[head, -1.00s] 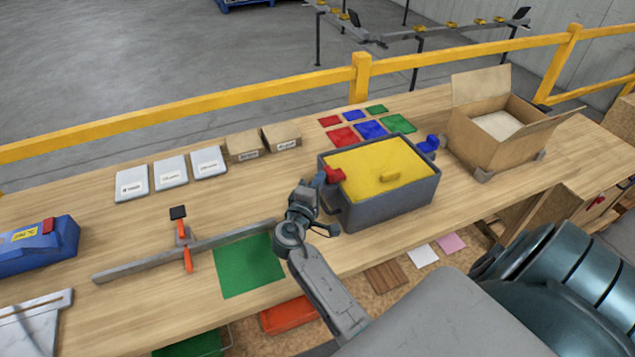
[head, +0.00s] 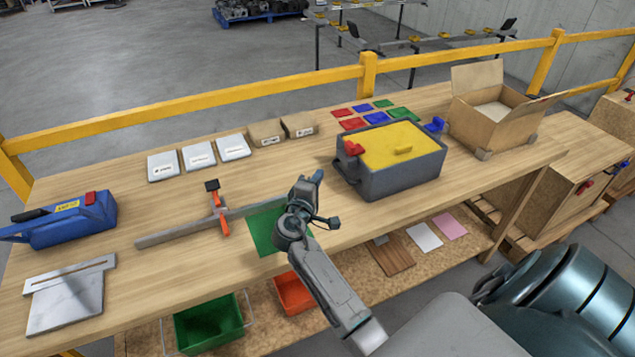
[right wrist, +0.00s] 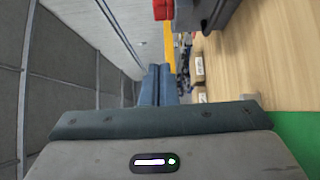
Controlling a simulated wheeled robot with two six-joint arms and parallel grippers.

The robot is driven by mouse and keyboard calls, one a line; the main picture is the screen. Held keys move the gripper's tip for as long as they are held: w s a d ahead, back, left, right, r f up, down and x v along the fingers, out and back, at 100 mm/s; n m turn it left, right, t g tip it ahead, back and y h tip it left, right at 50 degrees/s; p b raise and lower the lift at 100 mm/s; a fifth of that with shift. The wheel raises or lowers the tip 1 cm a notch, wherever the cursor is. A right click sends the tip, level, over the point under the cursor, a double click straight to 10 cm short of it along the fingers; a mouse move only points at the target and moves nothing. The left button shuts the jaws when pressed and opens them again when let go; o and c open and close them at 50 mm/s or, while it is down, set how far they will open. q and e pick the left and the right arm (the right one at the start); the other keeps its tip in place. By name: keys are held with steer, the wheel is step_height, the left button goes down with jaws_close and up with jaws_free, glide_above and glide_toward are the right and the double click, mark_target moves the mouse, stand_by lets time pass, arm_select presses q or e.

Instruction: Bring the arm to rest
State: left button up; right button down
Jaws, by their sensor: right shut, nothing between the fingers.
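My right gripper (head: 316,178) is shut and empty. It is raised over the workbench (head: 110,215), in front of the green mat (head: 262,232) and left of the grey box, apart from it in the picture. Its closed blue-grey fingers also show in the right wrist view (right wrist: 157,85). My right arm comes in from the bottom and hides part of the mat. My left gripper is not in view.
A grey bar with an orange-handled clamp (head: 222,220) lies to the left. An open cardboard carton (head: 492,127) stands further right.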

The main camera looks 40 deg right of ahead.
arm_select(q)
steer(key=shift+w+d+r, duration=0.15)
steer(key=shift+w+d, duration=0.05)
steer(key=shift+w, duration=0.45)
arm_select(e)
steer(key=shift+d+f, duration=0.15)
steer(key=shift+d, duration=0.15)
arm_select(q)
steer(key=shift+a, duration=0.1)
arm_select(e)
steer(key=shift+a, duration=0.15)
